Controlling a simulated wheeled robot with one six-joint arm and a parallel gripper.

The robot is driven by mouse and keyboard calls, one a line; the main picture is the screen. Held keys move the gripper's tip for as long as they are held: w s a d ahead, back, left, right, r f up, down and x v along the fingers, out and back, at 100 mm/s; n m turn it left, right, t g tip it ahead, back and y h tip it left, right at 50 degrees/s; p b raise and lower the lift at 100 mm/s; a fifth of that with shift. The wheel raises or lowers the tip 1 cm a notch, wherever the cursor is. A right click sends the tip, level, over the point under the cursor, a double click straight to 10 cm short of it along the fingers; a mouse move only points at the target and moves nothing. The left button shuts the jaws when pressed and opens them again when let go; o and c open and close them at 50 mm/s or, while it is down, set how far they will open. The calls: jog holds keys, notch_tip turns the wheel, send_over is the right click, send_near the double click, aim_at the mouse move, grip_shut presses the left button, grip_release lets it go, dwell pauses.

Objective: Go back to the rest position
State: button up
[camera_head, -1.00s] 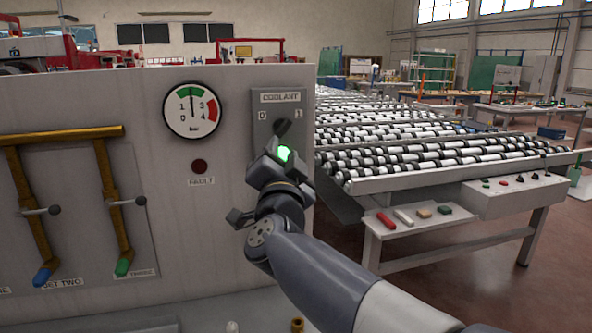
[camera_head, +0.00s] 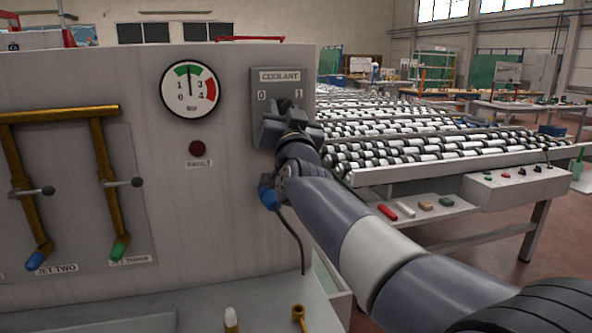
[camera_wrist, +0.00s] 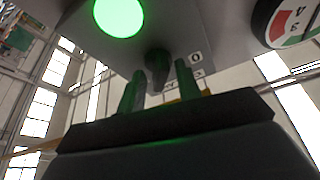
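My gripper (camera_head: 288,112) is in front of the grey COOLANT switch plate (camera_head: 262,75), covering its lower part. In the wrist view, the two fingers of my gripper (camera_wrist: 159,68) stand apart. The dark switch knob (camera_wrist: 158,72) shows between them, with gaps visible on both sides. The lit green lamp (camera_wrist: 118,15) shows beside the knob in the wrist view. In the head view, my gripper hides the knob and the lamp, so I cannot tell the knob's setting.
Left of the switch are a pressure gauge (camera_head: 190,88), needle near the green band, and a dark red FAULT lamp (camera_head: 197,148). Brass pipes (camera_head: 107,185) with valve levers are farther left. A roller conveyor (camera_head: 420,150) stands at the right. A ledge below holds small fittings (camera_head: 231,319).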

jog(key=shift+n+y, duration=1)
jog(key=shift+n, duration=0.8)
jog(key=shift+d+r+n+g+y, duration=0.1)
jog(key=shift+n+g+y, duration=0.2)
jog(key=shift+n+y, duration=0.45)
jog(key=shift+n+p, duration=0.5)
jog(key=shift+n, duration=0.65)
